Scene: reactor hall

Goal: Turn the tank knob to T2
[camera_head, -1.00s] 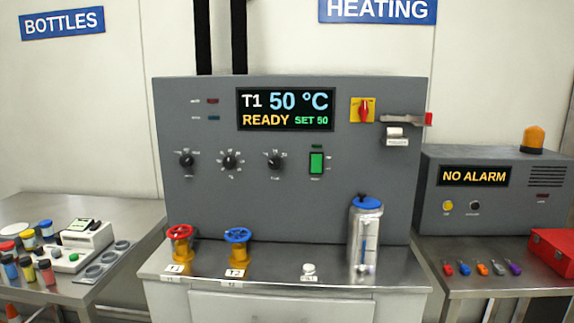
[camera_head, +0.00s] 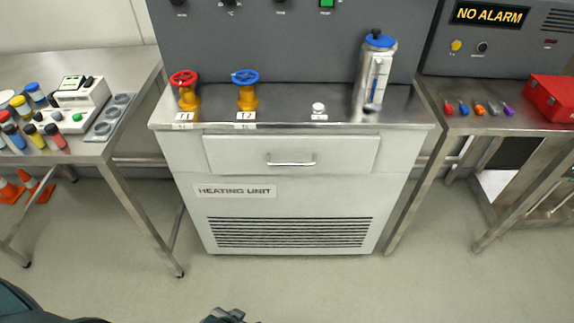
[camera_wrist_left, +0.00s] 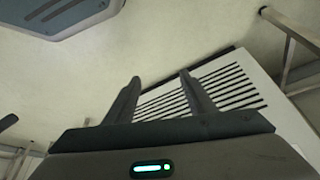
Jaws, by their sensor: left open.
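The grey heating unit panel (camera_head: 300,48) is cut off by the top edge of the head view. Only the lower parts of its black knobs show: left (camera_head: 181,3), middle (camera_head: 231,3) and right (camera_head: 279,2). I cannot tell from their small labels which is the tank knob, and its pointer is hidden. The screen, which read T1 earlier, is out of view. My left gripper (camera_wrist_left: 158,82) is open and empty in the left wrist view, with the cabinet's vent slats beyond its fingers. It is well below and apart from the knobs. My right gripper is not seen.
On the steel top stand a red valve (camera_head: 186,90), a blue valve (camera_head: 246,90), a white button (camera_head: 319,108) and a blue-capped cylinder (camera_head: 375,70). Side tables hold bottles (camera_head: 30,120) and a red box (camera_head: 551,98). The floor in front (camera_head: 300,280) is clear.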

